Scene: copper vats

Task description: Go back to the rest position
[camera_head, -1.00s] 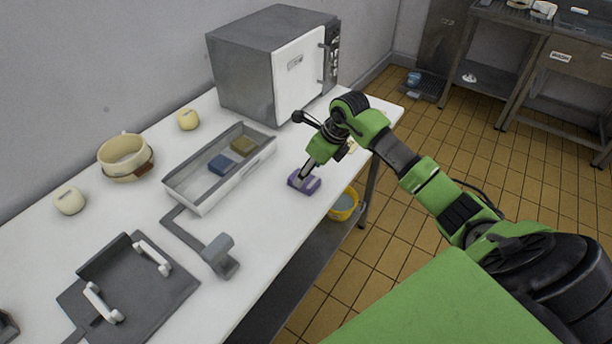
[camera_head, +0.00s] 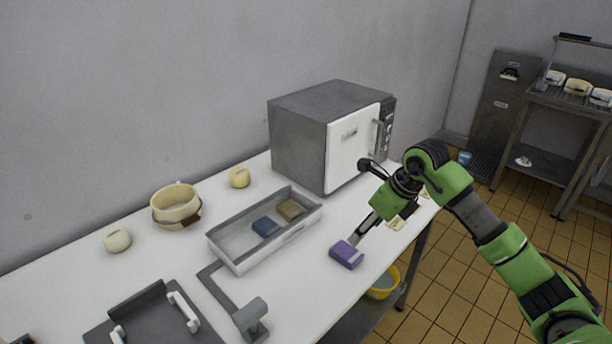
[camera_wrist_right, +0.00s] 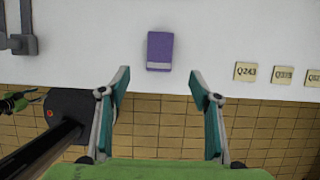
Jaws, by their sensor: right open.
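My right gripper (camera_wrist_right: 159,90) is open and empty, its two fingers spread wide in the right wrist view. In the head view the right gripper (camera_head: 362,232) hangs near the front edge of the white table (camera_head: 130,283), close to a purple block (camera_head: 347,254). In the wrist view the purple block (camera_wrist_right: 160,51) lies beyond the fingertips, between their lines, with nothing gripping it. My left gripper does not clearly show in the head view; a green and black part at the wrist view's left edge is unclear.
A tray (camera_head: 222,243) holds a blue and an olive block. A grey oven (camera_head: 300,142) stands behind it. A cream pot (camera_head: 176,207), grey tap-like fixture (camera_head: 250,314) and black board (camera_head: 150,318) share the table. Labelled tags (camera_wrist_right: 246,72) lie near its edge. A yellow bucket (camera_head: 383,285) is below.

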